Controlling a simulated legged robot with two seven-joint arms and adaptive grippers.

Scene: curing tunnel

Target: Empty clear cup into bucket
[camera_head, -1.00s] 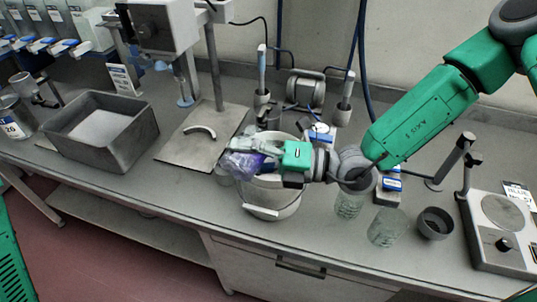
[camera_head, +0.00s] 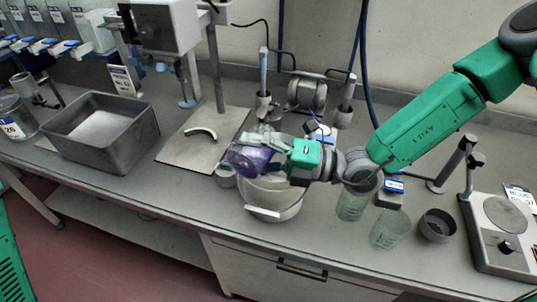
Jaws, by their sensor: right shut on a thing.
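My right gripper (camera_head: 274,148) reaches in from the right and is shut on a clear cup (camera_head: 250,160). The cup is tipped over on its side, with purple colour showing in it. It is held above the left part of the white bucket (camera_head: 270,197), which stands on the bench with its handle at the front. The gripper and cup hide part of the bucket's opening, so I cannot tell what lies inside. My left gripper is not in view.
Two clear glass beakers (camera_head: 390,229) and a dark small bowl (camera_head: 437,225) stand right of the bucket. A hotplate (camera_head: 500,225) is at the far right. A grey bin (camera_head: 100,132) and a stand with a metal base (camera_head: 203,137) are to the left.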

